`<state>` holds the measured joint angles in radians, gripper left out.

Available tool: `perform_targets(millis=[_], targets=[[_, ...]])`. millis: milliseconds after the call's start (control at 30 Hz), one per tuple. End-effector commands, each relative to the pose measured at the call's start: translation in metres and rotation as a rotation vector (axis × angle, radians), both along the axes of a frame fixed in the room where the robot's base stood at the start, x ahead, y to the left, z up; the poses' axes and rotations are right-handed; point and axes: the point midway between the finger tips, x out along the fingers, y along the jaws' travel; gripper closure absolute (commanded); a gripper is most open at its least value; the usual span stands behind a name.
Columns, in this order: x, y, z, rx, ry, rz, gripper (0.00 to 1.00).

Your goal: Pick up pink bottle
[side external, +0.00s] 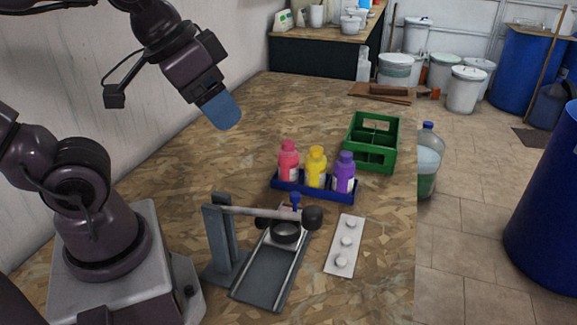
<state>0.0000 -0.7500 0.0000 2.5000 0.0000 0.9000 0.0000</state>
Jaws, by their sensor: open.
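The pink bottle (288,160) stands upright at the left end of a blue tray (313,192) on the table. A yellow bottle (316,167) stands in the middle of the tray and a purple bottle (344,172) at its right end. My gripper (222,112) is open and empty, up above the table to the upper left of the pink bottle and apart from it. Its blue finger points down and to the right. The lower part of the pink bottle is hidden by the tray's front wall.
A green crate (371,142) stands right of and behind the tray. In front are a grey stand with a horizontal bar (262,212) and a white plate with several round knobs (345,245). The table (170,175) is clear left of the tray. Its right edge lies past the crate.

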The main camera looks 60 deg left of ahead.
Motion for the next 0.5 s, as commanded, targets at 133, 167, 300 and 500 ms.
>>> perform_targets(millis=[133,167,300,500], targets=[[0.01,0.0,-0.004,-0.014,-0.01,0.011,0.35],[0.016,0.0,-0.006,-0.021,-0.019,0.017,0.35],[0.061,0.004,-0.024,-0.079,-0.085,0.084,0.35],[0.131,0.029,-0.072,-0.132,-0.232,0.262,0.35]])
